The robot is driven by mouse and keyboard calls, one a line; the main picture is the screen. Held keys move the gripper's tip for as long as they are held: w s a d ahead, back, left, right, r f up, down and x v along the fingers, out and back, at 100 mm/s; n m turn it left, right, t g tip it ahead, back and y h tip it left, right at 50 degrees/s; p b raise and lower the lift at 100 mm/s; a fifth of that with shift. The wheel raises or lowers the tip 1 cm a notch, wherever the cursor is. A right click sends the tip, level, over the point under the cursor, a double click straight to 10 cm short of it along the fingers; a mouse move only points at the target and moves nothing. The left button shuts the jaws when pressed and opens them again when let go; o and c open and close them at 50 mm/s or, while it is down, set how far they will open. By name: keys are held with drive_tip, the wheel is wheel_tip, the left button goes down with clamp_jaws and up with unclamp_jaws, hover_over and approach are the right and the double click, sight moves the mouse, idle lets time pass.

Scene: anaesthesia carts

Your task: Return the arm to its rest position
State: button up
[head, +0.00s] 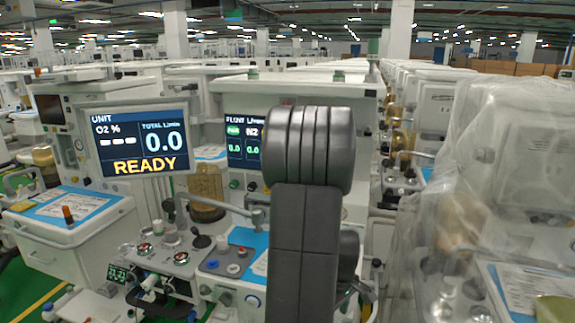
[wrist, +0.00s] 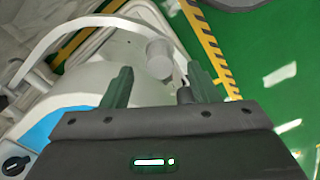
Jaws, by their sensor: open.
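My gripper (wrist: 158,74) shows in the wrist view with its two dark green fingers spread apart. It is open, and I see nothing held between the fingers. Beyond them are a pale curved rail or tube, a grey cylindrical piece (wrist: 160,59) and a white cart surface. I cannot tell how far away these are. In the head view my dark grey arm (head: 303,235) stands upright in front of the carts, right of the middle. My gripper cannot be made out there.
An anaesthesia cart with a lit screen (head: 139,143) reading READY stands left of my arm. A plastic-wrapped cart (head: 500,150) stands close on the right. More carts fill the hall behind. Green floor with yellow-black striping (wrist: 207,50) shows in the wrist view.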

wheel_tip(320, 180, down, 4)
drive_tip(key=shift+f, duration=0.1)
drive_tip(key=shift+r, duration=0.2)
idle(0.5)
